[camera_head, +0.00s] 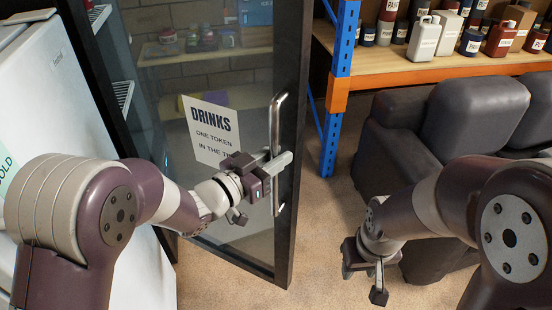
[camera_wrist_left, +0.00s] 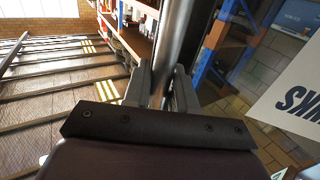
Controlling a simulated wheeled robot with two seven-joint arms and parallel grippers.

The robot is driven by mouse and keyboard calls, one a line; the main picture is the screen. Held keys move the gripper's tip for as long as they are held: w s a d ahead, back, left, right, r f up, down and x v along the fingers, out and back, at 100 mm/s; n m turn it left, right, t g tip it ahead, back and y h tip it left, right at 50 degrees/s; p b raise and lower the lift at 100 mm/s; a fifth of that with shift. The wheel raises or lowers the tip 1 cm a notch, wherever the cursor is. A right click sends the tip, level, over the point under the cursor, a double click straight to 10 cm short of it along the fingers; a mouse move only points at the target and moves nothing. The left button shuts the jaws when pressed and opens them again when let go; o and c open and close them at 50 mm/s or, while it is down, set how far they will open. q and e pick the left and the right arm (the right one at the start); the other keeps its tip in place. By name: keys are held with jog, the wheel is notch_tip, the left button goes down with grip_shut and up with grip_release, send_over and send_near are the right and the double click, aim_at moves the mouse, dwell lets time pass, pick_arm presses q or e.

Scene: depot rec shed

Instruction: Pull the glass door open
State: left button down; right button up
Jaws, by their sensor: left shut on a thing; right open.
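The glass door (camera_head: 240,115) has a dark frame and stands swung out from the white fridge at the left of the head view. A sign reading "DRINKS" (camera_head: 207,128) is on its glass. A metal bar handle (camera_head: 276,115) runs upright near the door's free edge. My left gripper (camera_head: 278,162) is shut on the handle around its middle. In the left wrist view the bar (camera_wrist_left: 174,45) passes between the two fingers (camera_wrist_left: 166,90). My right gripper (camera_head: 362,272) is open and empty, low over the floor in front of the sofa.
A grey sofa (camera_head: 400,125) stands at the right, beyond my right arm. Behind it is a shelf with a blue post (camera_head: 338,60) and an orange beam (camera_head: 440,80), holding paint cans and jugs. Bare carpet (camera_head: 325,215) lies between door and sofa.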

pick_arm(q)
jog(key=shift+r, duration=0.1)
dwell(0.3)
jog(key=c, duration=1.1)
grip_release()
jog(key=shift+s+a, duration=0.1)
jog(key=b+v, duration=0.2)
jog(key=v, duration=1)
jog(key=shift+s+a, duration=0.2)
jog(key=shift+a, duration=0.05)
